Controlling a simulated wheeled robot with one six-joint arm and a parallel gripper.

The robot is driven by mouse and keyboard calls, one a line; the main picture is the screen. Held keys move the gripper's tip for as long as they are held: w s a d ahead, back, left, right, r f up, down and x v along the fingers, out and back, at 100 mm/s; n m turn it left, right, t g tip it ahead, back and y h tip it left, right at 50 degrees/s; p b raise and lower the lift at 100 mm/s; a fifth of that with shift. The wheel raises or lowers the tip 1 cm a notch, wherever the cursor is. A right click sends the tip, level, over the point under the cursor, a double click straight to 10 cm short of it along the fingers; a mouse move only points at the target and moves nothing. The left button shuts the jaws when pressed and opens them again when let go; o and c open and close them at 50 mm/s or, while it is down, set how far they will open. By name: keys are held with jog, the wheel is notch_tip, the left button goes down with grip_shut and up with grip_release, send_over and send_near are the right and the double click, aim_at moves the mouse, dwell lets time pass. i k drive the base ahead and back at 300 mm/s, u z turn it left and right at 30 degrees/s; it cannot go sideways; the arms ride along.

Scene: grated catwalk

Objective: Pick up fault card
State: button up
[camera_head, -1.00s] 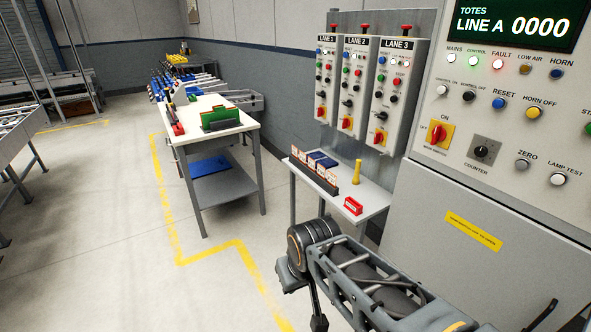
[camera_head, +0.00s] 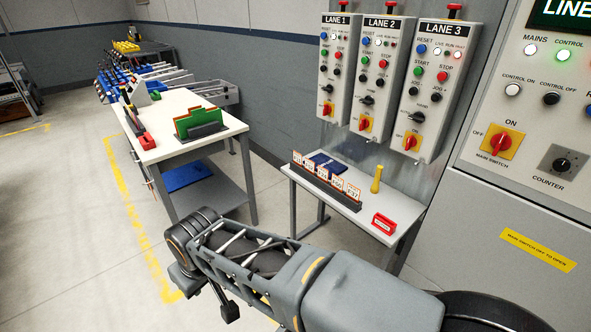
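Several white cards with red-edged markings (camera_head: 322,174) stand in a row in a dark rack (camera_head: 345,198) on a small white table. Their print is too small to read, so I cannot tell which is the fault card. A small red block with a white label (camera_head: 384,222) sits near the table's front right, apart from the rack. My arm crosses the lower middle of the view, in front of and below the small table. My gripper's fingers do not show.
The small white table (camera_head: 400,207) also holds a yellow peg (camera_head: 377,178) and a dark blue item (camera_head: 326,161). Lane control boxes (camera_head: 384,70) and a large control panel (camera_head: 530,215) stand behind and right. A workbench (camera_head: 160,150) stands left. Floor between is open.

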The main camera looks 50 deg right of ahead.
aim_at(323, 174)
jog(key=z, duration=0.25)
jog(key=i, duration=0.9)
jog(key=z, duration=1.4)
jog(key=i, duration=0.75)
jog(key=z, duration=0.75)
